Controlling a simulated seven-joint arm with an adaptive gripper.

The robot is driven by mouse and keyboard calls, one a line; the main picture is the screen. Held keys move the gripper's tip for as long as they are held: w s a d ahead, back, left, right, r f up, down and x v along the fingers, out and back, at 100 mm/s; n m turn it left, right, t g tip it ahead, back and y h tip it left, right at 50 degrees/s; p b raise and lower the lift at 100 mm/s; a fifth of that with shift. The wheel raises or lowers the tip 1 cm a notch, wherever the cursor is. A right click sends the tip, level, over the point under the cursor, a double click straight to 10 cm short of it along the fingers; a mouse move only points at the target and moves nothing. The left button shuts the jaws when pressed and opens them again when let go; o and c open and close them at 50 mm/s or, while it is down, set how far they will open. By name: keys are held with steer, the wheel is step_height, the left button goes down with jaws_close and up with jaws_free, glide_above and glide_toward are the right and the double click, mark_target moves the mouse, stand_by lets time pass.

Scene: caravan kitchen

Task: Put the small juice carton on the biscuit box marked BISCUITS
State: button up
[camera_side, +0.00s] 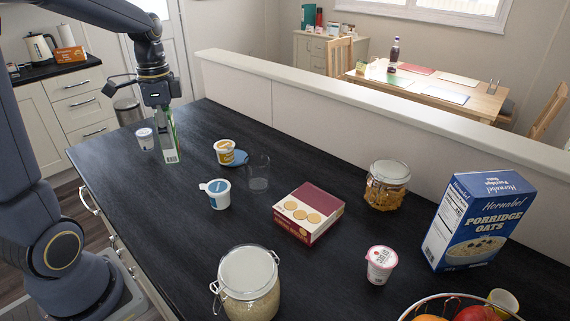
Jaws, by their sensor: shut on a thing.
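My gripper (165,112) points down over the far left part of the dark counter. It is shut on the small juice carton (170,146), a slim upright green and white pack. The gripper hides part of the carton's top. I cannot tell whether the carton's base touches the counter. The biscuit box (323,203) lies flat near the middle of the counter, to the right of my gripper and closer to the camera. It is maroon and cream with round biscuits pictured on it; its lettering is too small to read. Its top is bare.
Another pot (145,139) stands left of the carton. Jars (387,186), a pink pot (380,265), a porridge box (477,222) and a fruit bowl (407,314) surround the right side.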

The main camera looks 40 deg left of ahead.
steer(key=w+d+r+m, duration=0.1)
steer(key=w+d+m, duration=0.35)
steer(key=d, duration=0.75)
steer(key=w+d+r+m, duration=0.1)
steer(key=d+r+m, duration=0.1)
steer(key=d+m, duration=0.7)
steer(key=n, duration=0.2)
glide_above(309, 204)
steer(key=shift+f, duration=6.5)
steer(key=shift+f, duration=0.1)
steer(key=o, duration=1.3)
